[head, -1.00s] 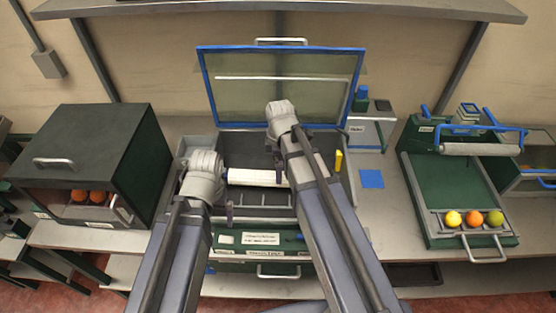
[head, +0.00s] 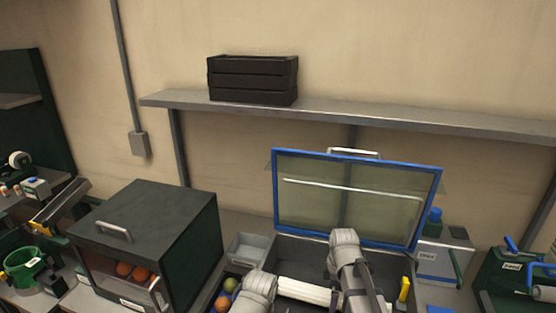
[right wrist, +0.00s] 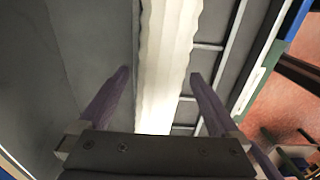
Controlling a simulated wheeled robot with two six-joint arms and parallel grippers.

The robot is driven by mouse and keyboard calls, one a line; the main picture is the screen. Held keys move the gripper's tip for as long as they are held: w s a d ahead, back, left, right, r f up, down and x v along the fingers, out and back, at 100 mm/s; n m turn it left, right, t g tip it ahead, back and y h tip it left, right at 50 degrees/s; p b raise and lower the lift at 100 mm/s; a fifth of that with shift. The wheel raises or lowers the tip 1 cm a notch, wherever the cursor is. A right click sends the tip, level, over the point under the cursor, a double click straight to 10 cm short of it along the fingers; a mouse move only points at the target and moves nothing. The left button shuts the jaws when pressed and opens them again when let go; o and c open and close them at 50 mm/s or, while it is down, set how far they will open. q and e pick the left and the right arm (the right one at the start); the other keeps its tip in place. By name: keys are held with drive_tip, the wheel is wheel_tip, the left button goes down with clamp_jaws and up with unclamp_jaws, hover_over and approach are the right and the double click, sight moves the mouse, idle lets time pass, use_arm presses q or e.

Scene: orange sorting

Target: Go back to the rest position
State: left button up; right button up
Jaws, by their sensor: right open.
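My right gripper (right wrist: 158,75) is open in the right wrist view, its two purple fingers apart. A white ridged roller (right wrist: 168,50) lies beyond and between the fingers; I cannot tell if they touch it. In the head view my right arm's grey wrist (head: 344,245) is over the open case (head: 400,262), and its fingers are hidden. My left arm's grey wrist (head: 258,286) is at the bottom edge, left of the roller (head: 305,291); its fingers do not show clearly.
The blue-framed lid (head: 350,195) stands open behind my arms. A dark box (head: 150,225) with oranges (head: 132,271) is at left. Fruit (head: 224,300) lies left of my left wrist. A black crate (head: 252,80) sits on the wall shelf (head: 340,115).

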use_arm(q)
wheel_tip(320, 180, down, 2)
drive_tip(key=shift+f+b, duration=0.15)
drive_tip(key=shift+b, duration=0.55)
use_arm(e)
wheel_tip(320, 180, down, 2)
drive_tip(key=shift+w+f, duration=0.15)
